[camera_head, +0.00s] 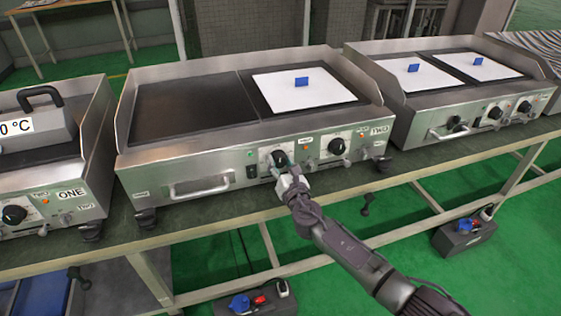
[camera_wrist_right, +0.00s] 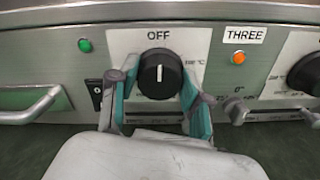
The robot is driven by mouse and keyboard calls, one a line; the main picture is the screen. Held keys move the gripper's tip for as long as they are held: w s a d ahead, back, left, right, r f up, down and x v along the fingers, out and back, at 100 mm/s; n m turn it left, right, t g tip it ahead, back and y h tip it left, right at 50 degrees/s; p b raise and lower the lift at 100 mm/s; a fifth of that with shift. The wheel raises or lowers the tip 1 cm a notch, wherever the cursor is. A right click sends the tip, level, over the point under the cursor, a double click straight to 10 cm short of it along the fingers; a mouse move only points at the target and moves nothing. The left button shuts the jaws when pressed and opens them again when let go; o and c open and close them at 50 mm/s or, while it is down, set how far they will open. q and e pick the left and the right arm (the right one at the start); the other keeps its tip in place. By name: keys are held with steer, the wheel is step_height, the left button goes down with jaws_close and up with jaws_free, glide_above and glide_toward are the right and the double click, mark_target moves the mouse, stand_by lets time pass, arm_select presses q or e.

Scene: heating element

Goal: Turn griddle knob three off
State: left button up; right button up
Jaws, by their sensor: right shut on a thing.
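The griddle knob by the THREE label is a round black knob (camera_wrist_right: 160,74) on a white dial plate with OFF printed above it. Its white mark points up toward OFF. In the head view the knob (camera_head: 279,157) sits on the front panel of the middle griddle (camera_head: 220,168). My right gripper (camera_wrist_right: 158,94) is shut on the knob, with one teal-padded finger on its left side and one on its right. The right gripper also shows in the head view (camera_head: 283,168), in front of the panel. My left gripper is not in view.
A green lamp (camera_wrist_right: 85,45) and an orange lamp (camera_wrist_right: 239,57) flank the knob. A second knob (camera_head: 337,146) lies close to the right. A metal drawer handle (camera_head: 200,187) juts out to the left. More griddles stand on both sides along the table.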

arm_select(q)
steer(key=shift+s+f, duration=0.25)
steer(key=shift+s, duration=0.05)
arm_select(e)
steer(key=shift+n, duration=0.4)
steer(key=o, duration=1.2)
steer(key=shift+c, duration=0.2)
steer(key=v, duration=1.2)
